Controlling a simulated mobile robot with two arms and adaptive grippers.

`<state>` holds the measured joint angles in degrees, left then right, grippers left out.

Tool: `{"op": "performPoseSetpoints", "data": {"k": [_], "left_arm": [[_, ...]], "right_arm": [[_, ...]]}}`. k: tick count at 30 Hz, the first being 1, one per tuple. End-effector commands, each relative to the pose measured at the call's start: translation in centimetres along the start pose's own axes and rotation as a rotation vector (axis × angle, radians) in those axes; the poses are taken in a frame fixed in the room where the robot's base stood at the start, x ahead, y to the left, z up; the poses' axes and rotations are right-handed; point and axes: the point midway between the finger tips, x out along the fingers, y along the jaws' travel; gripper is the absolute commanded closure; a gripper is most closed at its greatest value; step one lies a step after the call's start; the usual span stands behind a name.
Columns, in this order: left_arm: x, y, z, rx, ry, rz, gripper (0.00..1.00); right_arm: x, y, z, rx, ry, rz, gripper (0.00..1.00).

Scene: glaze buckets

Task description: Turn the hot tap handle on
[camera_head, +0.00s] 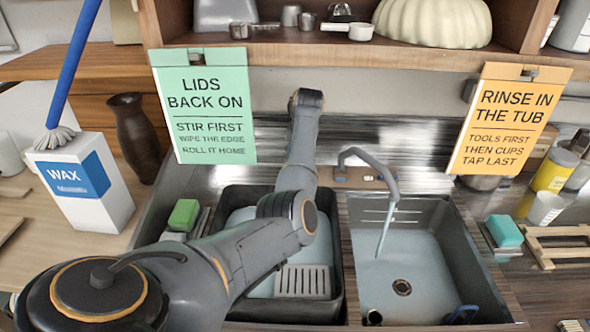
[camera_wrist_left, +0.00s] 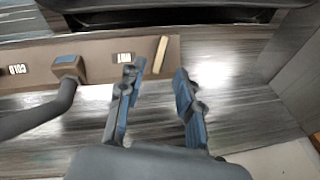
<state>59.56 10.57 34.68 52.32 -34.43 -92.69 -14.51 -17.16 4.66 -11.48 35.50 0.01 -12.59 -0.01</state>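The grey tap (camera_head: 372,160) stands at the back of the right sink basin, on a brown plate (camera_head: 352,182). In the left wrist view the plate (camera_wrist_left: 100,50) carries a COLD label (camera_wrist_left: 18,70), the tap base (camera_wrist_left: 68,68) and a HOT label (camera_wrist_left: 123,58). A tan bar handle (camera_wrist_left: 160,55) is beside the HOT label. My left gripper (camera_wrist_left: 157,75) is open, with the handle tip showing between its fingertips, nearer the left finger; contact is unclear. The arm hides it in the head view.
A dark tub (camera_head: 230,200) with a grey slotted piece fills the left side of the sink. A wax box (camera_head: 85,190) stands at left, a green sponge (camera_head: 184,214) beside the tub. Two signs (camera_head: 203,105) (camera_head: 508,117) hang from the shelf. The right basin (camera_head: 410,270) is mostly clear.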

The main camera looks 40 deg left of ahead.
Motion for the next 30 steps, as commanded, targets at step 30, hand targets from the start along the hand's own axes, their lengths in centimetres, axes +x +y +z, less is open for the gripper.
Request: {"op": "performPoseSetpoints", "data": {"k": [30], "left_arm": [[-5.6, 0.1, 0.0, 0.001, -0.001, 0.001, 0.65]], "right_arm": [[0.0, -0.1, 0.0, 0.001, 0.0, -0.001, 0.6]]}}
